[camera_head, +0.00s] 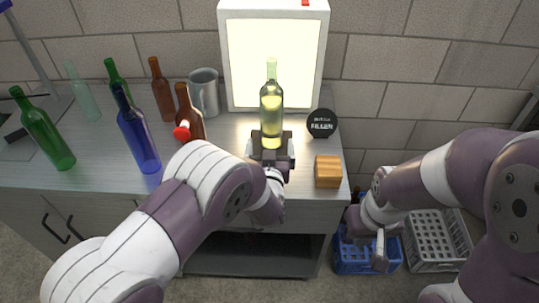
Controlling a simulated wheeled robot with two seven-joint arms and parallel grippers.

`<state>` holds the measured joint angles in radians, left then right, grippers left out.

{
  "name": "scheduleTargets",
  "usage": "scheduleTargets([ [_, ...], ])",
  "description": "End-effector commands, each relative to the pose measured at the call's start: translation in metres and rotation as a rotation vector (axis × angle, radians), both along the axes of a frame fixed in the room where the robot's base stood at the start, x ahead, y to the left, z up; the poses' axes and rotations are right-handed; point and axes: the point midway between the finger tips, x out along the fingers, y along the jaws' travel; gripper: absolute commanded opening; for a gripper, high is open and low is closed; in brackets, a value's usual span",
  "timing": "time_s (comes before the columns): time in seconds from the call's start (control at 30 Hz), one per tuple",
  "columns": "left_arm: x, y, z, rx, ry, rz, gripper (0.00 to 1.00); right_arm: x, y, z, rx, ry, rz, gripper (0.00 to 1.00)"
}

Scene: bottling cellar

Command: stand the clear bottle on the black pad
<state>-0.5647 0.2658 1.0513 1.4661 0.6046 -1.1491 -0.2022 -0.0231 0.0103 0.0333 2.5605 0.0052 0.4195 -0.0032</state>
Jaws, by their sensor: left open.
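A see-through bottle with a yellow-green tint (271,104) stands upright in front of the bright light panel. My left gripper (271,140) is open, with its fingers at either side of that bottle's lower part. Whether they touch the glass is unclear, and the bottle's base is partly hidden. A pale, greenish clear bottle (82,92) stands at the far back left. I cannot make out a separate black pad; the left gripper covers the counter around the bottle's base. My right gripper (380,255) hangs low at the right, away from the counter; its jaws are unclear.
Green, blue and brown bottles crowd the counter's left, with a grey mug (204,92) behind. A black round sign (321,123) and wooden block (328,171) are at right. Crates (436,242) stand below.

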Motion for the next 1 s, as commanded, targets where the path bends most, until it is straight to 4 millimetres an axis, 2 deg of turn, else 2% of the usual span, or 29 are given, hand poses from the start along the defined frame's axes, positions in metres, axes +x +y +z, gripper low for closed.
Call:
scheduleTargets([
  [0.23,0.003,0.003,0.001,-0.002,0.019,-0.003,0.99,0.000,0.000,0.000,0.000,0.000,0.000,0.00],
  [0.37,0.001,0.029,0.002,-0.021,0.264,-0.045,0.99,0.000,0.000,0.000,0.000,0.000,0.000,0.00],
  [0.47,-0.044,0.075,0.001,-0.026,0.604,-0.077,0.99,0.000,0.000,0.000,0.000,0.000,0.000,0.00],
  [0.57,-0.124,0.123,-0.001,-0.011,0.936,-0.068,0.99,0.000,0.000,0.000,0.000,0.000,0.000,0.00],
  [0.6,-0.157,0.139,-0.001,-0.004,1.046,-0.055,0.99,0.000,0.000,0.000,0.000,0.000,0.000,0.00],
  [0.7,-0.217,0.164,0.001,0.012,1.235,-0.023,0.99,0.000,0.000,0.000,0.000,0.000,0.000,0.00],
  [0.8,-0.244,0.174,0.003,0.021,1.319,-0.006,0.99,0.000,0.000,0.000,0.000,0.000,0.000,0.00],
  [1.0,-0.249,0.175,0.003,0.023,1.335,-0.005,0.99,0.000,0.000,0.000,0.000,0.000,0.000,0.00],
])
